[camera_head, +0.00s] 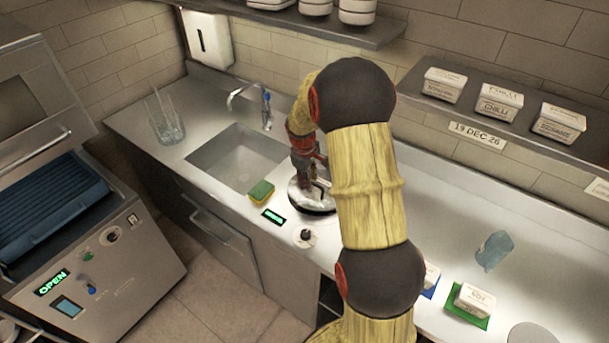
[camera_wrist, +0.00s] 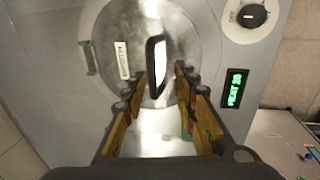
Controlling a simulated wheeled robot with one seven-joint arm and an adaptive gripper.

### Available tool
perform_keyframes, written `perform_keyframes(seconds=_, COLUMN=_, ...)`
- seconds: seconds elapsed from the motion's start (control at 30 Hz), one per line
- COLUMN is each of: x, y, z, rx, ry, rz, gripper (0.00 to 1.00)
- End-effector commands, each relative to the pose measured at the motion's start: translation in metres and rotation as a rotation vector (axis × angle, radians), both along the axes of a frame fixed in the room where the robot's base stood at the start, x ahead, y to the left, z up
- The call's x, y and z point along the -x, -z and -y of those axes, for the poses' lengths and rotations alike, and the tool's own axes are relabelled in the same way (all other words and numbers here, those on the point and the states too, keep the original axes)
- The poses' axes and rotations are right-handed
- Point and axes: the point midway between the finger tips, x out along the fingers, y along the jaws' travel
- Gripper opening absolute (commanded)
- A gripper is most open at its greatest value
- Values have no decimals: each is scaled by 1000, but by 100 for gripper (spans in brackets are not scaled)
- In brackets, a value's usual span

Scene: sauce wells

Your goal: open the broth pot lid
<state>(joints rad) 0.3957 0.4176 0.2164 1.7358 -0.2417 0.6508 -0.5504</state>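The broth pot lid (camera_wrist: 185,30) is a round, shiny metal disc with a dark upright loop handle (camera_wrist: 151,62) and a small white label (camera_wrist: 123,60). It looks shut over the pot, which is set in the counter. In the head view the lid (camera_head: 318,207) shows only in part, behind my arm and gripper. My gripper (camera_head: 306,180) is above it, pointing down. In the wrist view my gripper (camera_wrist: 156,84) is open, with the near end of the handle showing between its two fingers. Whether a finger touches the handle I cannot tell.
A green heat display (camera_head: 273,216) and a black knob (camera_head: 305,236) sit in front of the pot. A sponge (camera_head: 261,192) and the sink (camera_head: 236,158) lie to its left. Labelled boxes (camera_head: 497,103) stand on a shelf at the right.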

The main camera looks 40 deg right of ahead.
Motion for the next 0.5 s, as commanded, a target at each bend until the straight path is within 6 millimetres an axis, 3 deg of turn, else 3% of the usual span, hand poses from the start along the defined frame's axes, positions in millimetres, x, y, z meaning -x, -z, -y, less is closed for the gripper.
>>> perform_keyframes(seconds=0.2, x=3, y=-39, z=-7, rx=0, ry=0, rz=0, gripper=28)
perform_keyframes(seconds=0.5, x=11, y=-56, z=-30, rx=-4, ry=23, rz=33, gripper=28)
